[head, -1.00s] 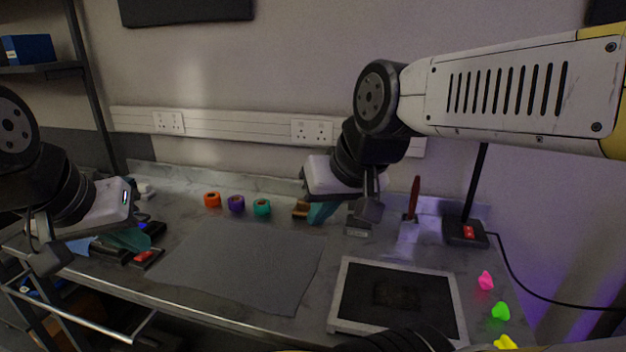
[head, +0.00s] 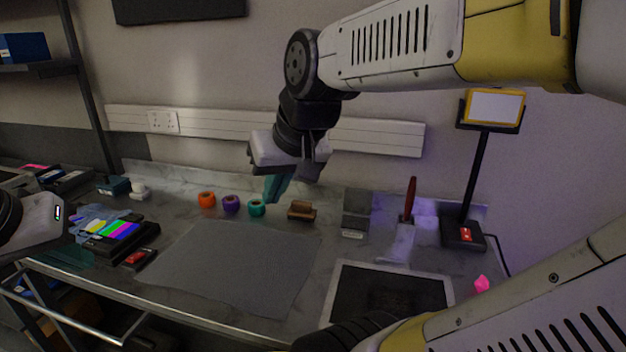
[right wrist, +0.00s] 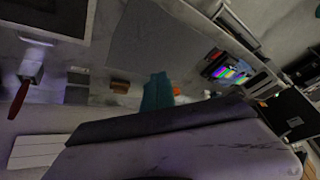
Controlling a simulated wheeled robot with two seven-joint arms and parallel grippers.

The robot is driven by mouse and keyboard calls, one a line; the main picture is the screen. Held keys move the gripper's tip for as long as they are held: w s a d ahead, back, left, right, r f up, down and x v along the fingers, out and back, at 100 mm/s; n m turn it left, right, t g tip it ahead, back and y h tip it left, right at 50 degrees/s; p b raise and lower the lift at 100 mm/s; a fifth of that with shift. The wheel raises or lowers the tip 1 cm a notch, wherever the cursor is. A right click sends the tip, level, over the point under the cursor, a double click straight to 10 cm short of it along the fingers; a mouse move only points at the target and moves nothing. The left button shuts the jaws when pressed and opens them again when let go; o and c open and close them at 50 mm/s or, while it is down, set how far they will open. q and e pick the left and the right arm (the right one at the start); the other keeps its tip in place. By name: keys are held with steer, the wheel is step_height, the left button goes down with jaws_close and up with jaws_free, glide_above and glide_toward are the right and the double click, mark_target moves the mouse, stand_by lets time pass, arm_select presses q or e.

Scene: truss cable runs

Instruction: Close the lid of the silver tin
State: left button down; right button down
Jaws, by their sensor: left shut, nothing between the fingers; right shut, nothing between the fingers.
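A grey box-like object with a flat panel (head: 356,205), which looks like the silver tin with its lid raised, stands at the back of the bench, right of the brown block. Its lid angle is hard to tell. It seems to show in the right wrist view (right wrist: 77,80), left of the fingers. My right gripper (head: 275,190) is shut and empty, pointing down above the back of the bench, left of the tin and apart from it. Its teal fingers show in the right wrist view (right wrist: 157,92). My left gripper (head: 68,257) is shut at the far left, partly out of frame.
Orange (head: 207,200), purple (head: 231,204) and teal (head: 257,208) rolls and a brown block (head: 301,210) line the back. A grey mat (head: 230,265) lies clear; a dark framed panel (head: 390,295) lies front right.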

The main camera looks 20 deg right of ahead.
steer(key=w+d+r+m+g+h, duration=0.1)
steer(key=w+d+m, duration=0.1)
steer(key=w+d, duration=0.75)
steer(key=w+d+r+m+g+h, duration=0.15)
steer(key=w+d, duration=0.45)
steer(key=w, duration=0.6)
steer(key=w+d+f+m+g, duration=0.15)
steer(key=w+d+f, duration=0.35)
steer(key=d, duration=0.5)
steer(key=w+d+f+m+g, duration=0.1)
steer(key=w+d+f+m, duration=0.15)
steer(key=d+f, duration=0.6)
glide_above(359, 200)
steer(key=w, duration=0.4)
step_height(359, 200, down, 7)
steer(key=shift+a+m, duration=0.3)
steer(key=shift+m, duration=0.05)
steer(key=shift+a+r, duration=0.1)
steer(key=shift+r, duration=0.05)
